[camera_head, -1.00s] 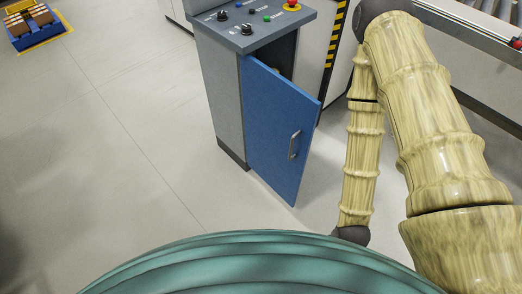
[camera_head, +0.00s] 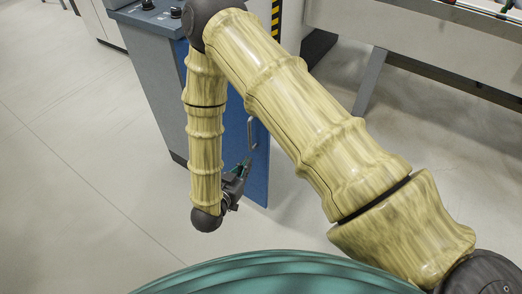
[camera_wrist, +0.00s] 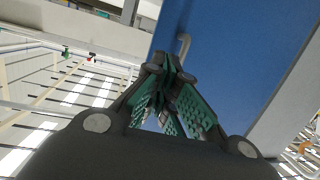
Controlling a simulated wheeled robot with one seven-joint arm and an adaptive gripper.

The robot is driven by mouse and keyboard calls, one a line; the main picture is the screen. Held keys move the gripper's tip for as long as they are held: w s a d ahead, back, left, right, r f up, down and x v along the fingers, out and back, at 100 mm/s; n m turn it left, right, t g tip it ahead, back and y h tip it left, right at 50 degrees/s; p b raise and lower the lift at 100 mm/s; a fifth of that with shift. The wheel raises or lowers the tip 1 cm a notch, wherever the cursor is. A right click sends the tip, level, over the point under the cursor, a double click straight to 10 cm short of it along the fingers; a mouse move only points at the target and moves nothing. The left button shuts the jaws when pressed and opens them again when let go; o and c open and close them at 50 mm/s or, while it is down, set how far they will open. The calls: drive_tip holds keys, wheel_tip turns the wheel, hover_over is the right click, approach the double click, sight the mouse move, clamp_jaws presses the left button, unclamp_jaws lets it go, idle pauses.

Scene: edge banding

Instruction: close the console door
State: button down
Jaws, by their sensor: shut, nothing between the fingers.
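The blue console door (camera_head: 259,165) stands ajar on the front of the grey console (camera_head: 158,88); my arm covers much of it in the head view. Its silver handle (camera_head: 251,131) shows just right of my forearm. My gripper (camera_head: 246,163) is low in front of the door, near the handle, with its fingers together and empty. In the wrist view, the door (camera_wrist: 228,50) fills the upper right, and the handle (camera_wrist: 183,46) is just beyond my fingertips (camera_wrist: 170,62). I cannot tell whether the fingertips touch the door.
The console top (camera_head: 150,14) carries knobs, partly hidden by my arm. A machine frame with a leg (camera_head: 370,80) stands at the right. Open floor (camera_head: 70,130) lies to the left.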

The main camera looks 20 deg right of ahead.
sight(261, 139)
drive_tip(key=w+d+h, duration=0.1)
drive_tip(key=w+d, duration=0.1)
drive_tip(key=w+d+r+m+h, duration=0.1)
drive_tip(key=w+d, duration=0.2)
drive_tip(key=w+d+r+h, duration=0.1)
drive_tip(key=w+d, duration=0.1)
drive_tip(key=d, duration=0.1)
drive_tip(key=shift+w+r+m+b, duration=0.2)
drive_tip(key=shift+w+m+b, duration=0.05)
drive_tip(key=shift+m+b, duration=0.15)
idle(0.4)
drive_tip(key=shift+d, duration=0.1)
